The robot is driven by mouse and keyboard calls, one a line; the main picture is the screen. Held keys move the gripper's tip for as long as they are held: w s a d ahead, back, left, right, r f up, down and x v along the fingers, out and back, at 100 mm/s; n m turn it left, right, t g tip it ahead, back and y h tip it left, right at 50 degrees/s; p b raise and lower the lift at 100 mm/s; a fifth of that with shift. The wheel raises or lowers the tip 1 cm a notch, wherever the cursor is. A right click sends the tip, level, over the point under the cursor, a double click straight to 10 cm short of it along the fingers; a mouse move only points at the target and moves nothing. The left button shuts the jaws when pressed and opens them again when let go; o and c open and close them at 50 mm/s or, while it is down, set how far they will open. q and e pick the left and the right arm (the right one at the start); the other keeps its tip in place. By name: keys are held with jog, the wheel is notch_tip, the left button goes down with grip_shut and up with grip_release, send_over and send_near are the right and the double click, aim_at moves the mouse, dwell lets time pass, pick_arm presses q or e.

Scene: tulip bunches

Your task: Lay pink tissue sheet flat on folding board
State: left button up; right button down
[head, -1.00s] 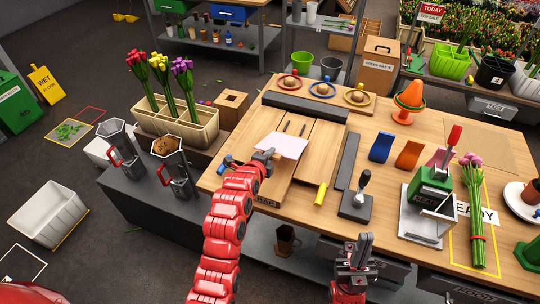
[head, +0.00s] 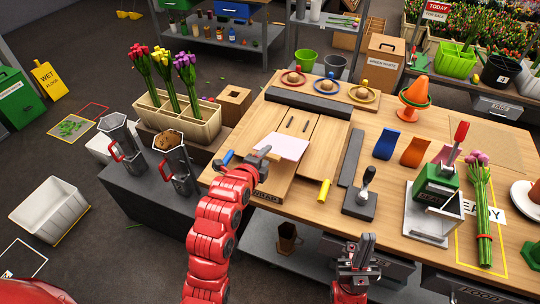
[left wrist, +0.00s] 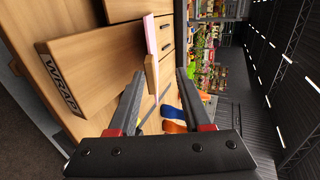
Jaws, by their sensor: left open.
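The pink tissue sheet (head: 281,146) lies on the wooden folding board (head: 325,148), over its left part, and looks flat in the head view. It shows nearly edge-on in the left wrist view (left wrist: 151,36). A small wooden piece (left wrist: 150,75) is at the sheet's near left edge; whether they are joined is unclear. My left gripper (head: 246,160) is open, just left of that edge. In the left wrist view its fingers (left wrist: 158,82) are spread with the wooden piece between or just beyond their tips. My right gripper (head: 360,242) is at the table's front edge, away from the sheet.
A dark bar (head: 308,103) lies behind the board and a grey strip (head: 351,158) to its right. A yellow cylinder (head: 323,190) and a stamp-like tool (head: 364,195) are at the front.

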pick_arm(q)
jog(key=p+v, duration=0.8)
jog(key=v, duration=0.2)
jog(key=shift+s, duration=0.3)
jog(key=shift+a, duration=0.1)
dwell(0.4)
